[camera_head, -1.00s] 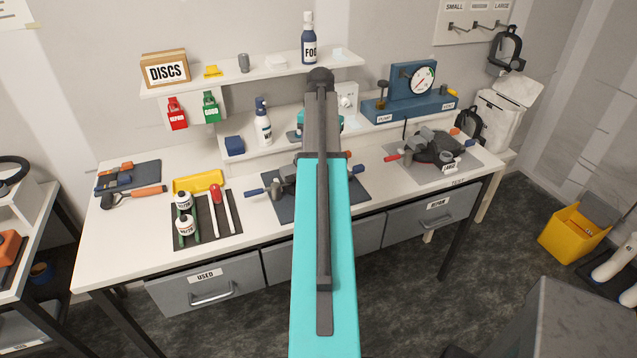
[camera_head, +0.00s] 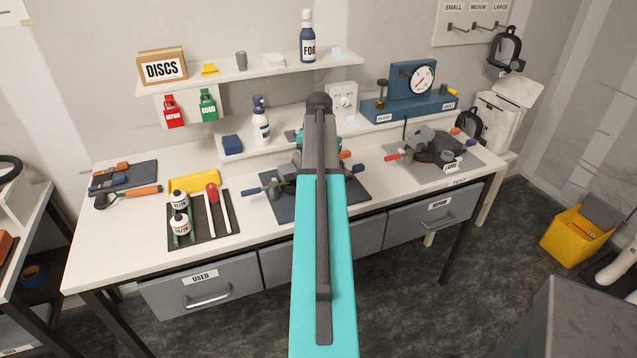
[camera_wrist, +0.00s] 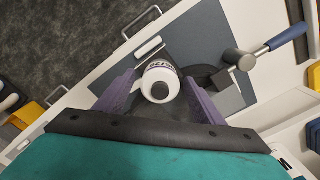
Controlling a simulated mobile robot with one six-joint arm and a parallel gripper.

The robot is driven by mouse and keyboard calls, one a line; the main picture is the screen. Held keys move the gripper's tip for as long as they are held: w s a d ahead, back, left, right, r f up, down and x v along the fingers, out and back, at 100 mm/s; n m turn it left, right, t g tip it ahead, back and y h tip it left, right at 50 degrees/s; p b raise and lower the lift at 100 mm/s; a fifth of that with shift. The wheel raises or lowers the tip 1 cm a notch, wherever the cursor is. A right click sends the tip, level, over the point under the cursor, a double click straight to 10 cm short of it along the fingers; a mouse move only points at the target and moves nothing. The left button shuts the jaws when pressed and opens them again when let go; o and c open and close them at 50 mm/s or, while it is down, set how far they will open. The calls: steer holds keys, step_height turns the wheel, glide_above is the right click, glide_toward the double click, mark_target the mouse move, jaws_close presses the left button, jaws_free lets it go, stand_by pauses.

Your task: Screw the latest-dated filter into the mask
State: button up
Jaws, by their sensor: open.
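My gripper (camera_wrist: 159,82) is open in the wrist view, its two purple fingers on either side of a white filter (camera_wrist: 154,95) with a dark round centre. The lettering on its side is not readable. A dark rubbery part, probably the mask (camera_wrist: 201,76), shows just behind the filter; I cannot tell whether they are joined. A clamp with a blue handle (camera_wrist: 288,37) is beside it, and this handle also shows in the head view (camera_head: 253,191). My arm hides the gripper and most of that spot there.
A second clamped black mask (camera_head: 437,149) sits on the right mat. A pressure gauge (camera_head: 421,78) stands behind it. Shelves rise behind the bench. Bare bench (camera_head: 112,233) shows at the front left.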

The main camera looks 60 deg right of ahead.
steer(key=shift+f, duration=0.15)
stand_by(0.4)
steer(key=n+p, duration=0.1)
steer(key=n, duration=0.2)
steer(key=n+p, duration=0.1)
steer(key=n, duration=0.7)
steer(key=shift+p, duration=0.35)
steer(key=shift+n+p, duration=0.35)
steer(key=shift+n, duration=1.55)
steer(key=shift+c, duration=0.3)
steer(key=c, duration=1.1)
steer(key=shift+c, duration=0.2)
